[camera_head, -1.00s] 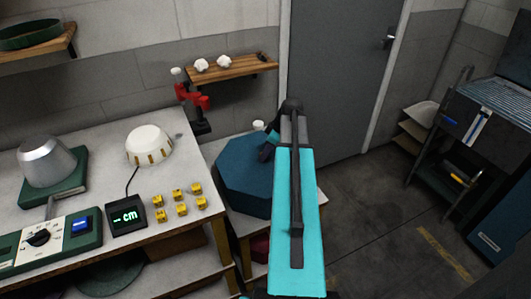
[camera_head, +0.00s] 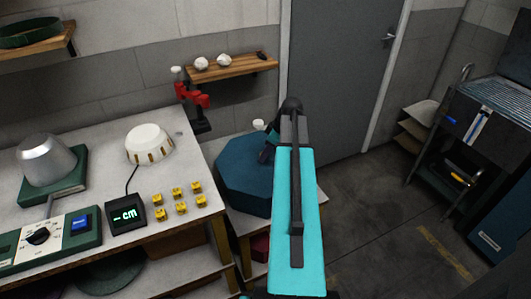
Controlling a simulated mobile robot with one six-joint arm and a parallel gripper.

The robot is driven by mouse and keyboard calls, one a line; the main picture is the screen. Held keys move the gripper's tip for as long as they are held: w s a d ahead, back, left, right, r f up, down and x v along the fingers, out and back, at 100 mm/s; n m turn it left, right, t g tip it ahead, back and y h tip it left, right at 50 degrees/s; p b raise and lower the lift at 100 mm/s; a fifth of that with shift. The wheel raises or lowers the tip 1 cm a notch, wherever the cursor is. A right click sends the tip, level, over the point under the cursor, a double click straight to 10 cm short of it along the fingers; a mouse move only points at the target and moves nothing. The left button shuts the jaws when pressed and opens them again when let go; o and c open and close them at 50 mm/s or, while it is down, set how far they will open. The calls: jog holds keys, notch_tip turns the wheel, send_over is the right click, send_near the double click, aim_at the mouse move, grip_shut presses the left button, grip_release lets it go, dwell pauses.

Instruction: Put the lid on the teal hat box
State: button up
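The teal hat box (camera_head: 243,178) is an eight-sided dark teal box on a low table, right of the workbench. Its top face looks closed and flat, but I cannot tell whether that is the lid. My cyan arm crosses in front of its right side. My gripper (camera_head: 266,153) is at the arm's far end, small and dark, over the right part of the box top. The arm partly hides it, so I cannot tell whether the fingers are open or hold anything, or whether they touch the box.
The workbench (camera_head: 95,220) on the left holds a metal hat form (camera_head: 46,158), a white ribbed dome (camera_head: 149,144), a cm display (camera_head: 126,214) and several yellow blocks. A red clamp (camera_head: 192,95) and a wooden shelf (camera_head: 236,68) are behind.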

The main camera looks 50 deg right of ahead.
jog(key=shift+o, duration=0.8)
jog(key=b+v, duration=0.2)
jog(key=v, duration=1.1)
jog(key=shift+s+r, duration=0.2)
jog(key=shift+r, duration=0.15)
